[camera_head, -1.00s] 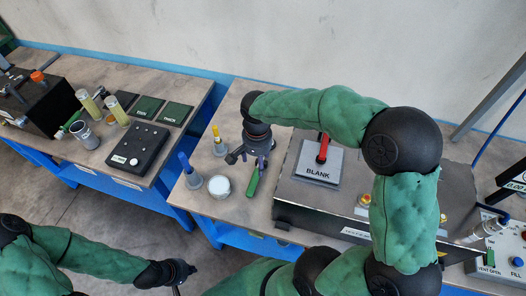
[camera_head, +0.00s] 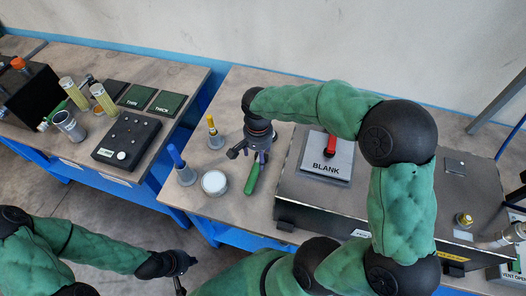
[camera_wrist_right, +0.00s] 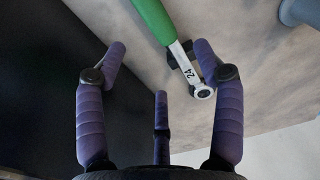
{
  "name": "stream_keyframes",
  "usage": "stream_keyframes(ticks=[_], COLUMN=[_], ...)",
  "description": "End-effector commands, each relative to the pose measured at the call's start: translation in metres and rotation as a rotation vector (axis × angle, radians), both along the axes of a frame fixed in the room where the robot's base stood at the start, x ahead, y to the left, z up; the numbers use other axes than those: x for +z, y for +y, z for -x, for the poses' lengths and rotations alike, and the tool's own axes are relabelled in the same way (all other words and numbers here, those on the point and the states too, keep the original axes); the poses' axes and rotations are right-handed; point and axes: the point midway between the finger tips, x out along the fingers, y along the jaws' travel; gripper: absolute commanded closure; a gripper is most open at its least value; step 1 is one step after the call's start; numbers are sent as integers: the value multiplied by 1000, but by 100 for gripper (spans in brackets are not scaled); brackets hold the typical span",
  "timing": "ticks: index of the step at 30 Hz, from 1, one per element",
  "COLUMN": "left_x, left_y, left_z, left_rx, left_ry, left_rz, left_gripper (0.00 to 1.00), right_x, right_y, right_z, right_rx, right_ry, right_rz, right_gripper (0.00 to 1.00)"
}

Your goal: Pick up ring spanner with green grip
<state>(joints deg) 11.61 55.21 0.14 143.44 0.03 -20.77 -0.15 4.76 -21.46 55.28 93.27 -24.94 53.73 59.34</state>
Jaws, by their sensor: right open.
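The ring spanner with the green grip (camera_head: 254,178) lies at the near part of the middle bench, left of the dark machine. In the right wrist view its green grip (camera_wrist_right: 153,18) leads to a metal shank marked 24 and a ring end (camera_wrist_right: 203,92) beside the right-hand finger. My right gripper (camera_head: 250,156) is over the spanner's far end.
A white-topped round jar (camera_head: 214,182), a blue-handled tool in a grey holder (camera_head: 180,166) and a yellow-handled one (camera_head: 213,132) stand left of the spanner. The machine with the BLANK plate (camera_head: 326,160) stands close on the right. Some bare bench lies around the jar.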

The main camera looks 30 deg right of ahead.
Motion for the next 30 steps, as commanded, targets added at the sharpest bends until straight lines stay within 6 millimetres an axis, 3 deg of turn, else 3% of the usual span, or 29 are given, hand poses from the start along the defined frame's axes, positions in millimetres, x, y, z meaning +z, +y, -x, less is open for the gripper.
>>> stream_keyframes(ticks=[3, 11, 19, 28, 30], left_x=[-6, -11, -25, -25, -25], left_y=[0, 0, 0, 0, 0], left_z=[0, 0, 0, 0, 0], left_rx=[0, 0, 0, 0, 0], left_ry=[0, 0, 0, 0, 0], left_rz=[0, 0, 0, 0, 0], left_gripper=[100, 100, 100, 100, 100], right_x=[-20, -37, -75, -79, -79], right_y=[0, 0, 1, 1, 1], right_z=[0, 0, 0, 0, 0], right_rx=[-1, -1, 0, 0, 0], right_ry=[3, 1, 3, 1, 1], right_rz=[0, -1, 0, -1, -1], right_gripper=[31, 31, 31, 31, 51])
